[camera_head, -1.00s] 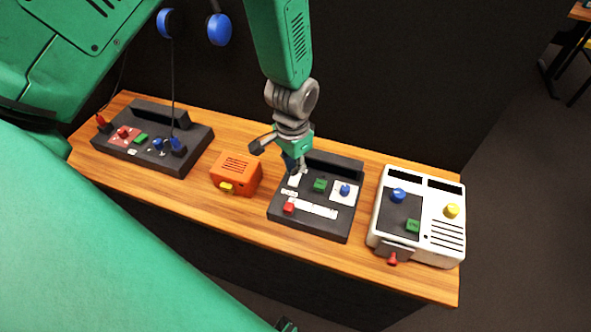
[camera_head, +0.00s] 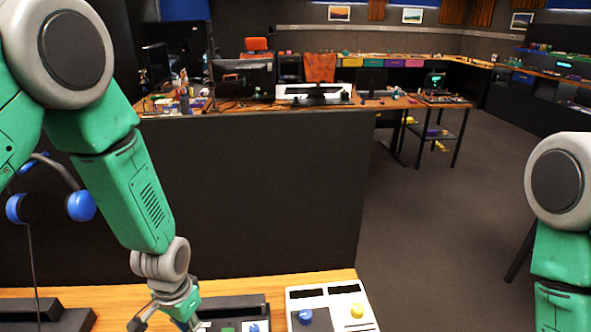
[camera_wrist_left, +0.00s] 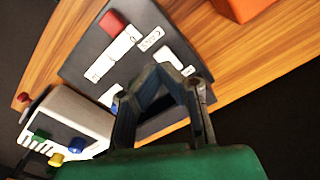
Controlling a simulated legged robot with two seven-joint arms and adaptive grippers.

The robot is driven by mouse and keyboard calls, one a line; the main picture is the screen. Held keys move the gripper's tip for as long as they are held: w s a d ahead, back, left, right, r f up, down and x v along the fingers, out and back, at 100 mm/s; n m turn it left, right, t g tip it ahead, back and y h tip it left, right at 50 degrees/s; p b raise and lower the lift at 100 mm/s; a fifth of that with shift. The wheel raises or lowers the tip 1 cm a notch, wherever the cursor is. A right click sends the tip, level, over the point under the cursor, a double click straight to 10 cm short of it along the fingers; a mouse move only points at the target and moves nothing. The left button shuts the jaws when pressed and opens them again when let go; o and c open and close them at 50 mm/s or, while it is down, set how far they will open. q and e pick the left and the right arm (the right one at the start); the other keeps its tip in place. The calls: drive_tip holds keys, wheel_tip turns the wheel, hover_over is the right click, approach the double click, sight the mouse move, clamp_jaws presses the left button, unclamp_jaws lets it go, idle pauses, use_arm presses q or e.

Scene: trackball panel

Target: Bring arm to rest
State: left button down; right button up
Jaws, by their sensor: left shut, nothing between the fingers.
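My left gripper (camera_wrist_left: 160,72) is shut and empty in the left wrist view, its fingertips over the black trackball panel (camera_wrist_left: 85,48). I cannot tell whether they touch it. The panel carries a red button (camera_wrist_left: 113,21) and white parts; the fingers hide some of its surface. In the head view my left gripper (camera_head: 190,318) is at the bottom edge, partly cut off, beside the panel's raised back (camera_head: 235,304). My right arm (camera_head: 562,250) hangs at the right edge; its gripper is out of frame.
A white box (camera_head: 362,296) with blue and yellow knobs stands right of the panel on the wooden table (camera_head: 255,286). An orange box (camera_wrist_left: 243,8) shows in the wrist view. A dark partition (camera_head: 270,200) rises behind the table. Blue headphones (camera_head: 80,206) hang at left.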

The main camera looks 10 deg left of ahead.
use_arm(q)
drive_tip(key=shift+n, duration=0.8)
drive_tip(key=s+f, duration=0.2)
drive_tip(key=s, duration=0.2)
drive_tip(key=s+a+f, duration=0.1)
drive_tip(key=s+f, duration=0.1)
drive_tip(key=s, duration=0.2)
drive_tip(key=s+f, duration=0.3)
drive_tip(key=s, duration=0.1)
drive_tip(key=shift+s+a, duration=0.15)
drive_tip(key=shift+s, duration=0.05)
drive_tip(key=s+f+n, duration=0.1)
drive_tip(key=s+n, duration=0.1)
drive_tip(key=s, duration=0.9)
wheel_tip(320, 180, down, 14)
drive_tip(key=w+m+b, duration=0.1)
drive_tip(key=w+b, duration=0.1)
drive_tip(key=b, duration=1.2)
drive_tip(key=shift+t+b, duration=0.3)
drive_tip(key=shift+b, duration=0.05)
drive_tip(key=shift+w, duration=0.1)
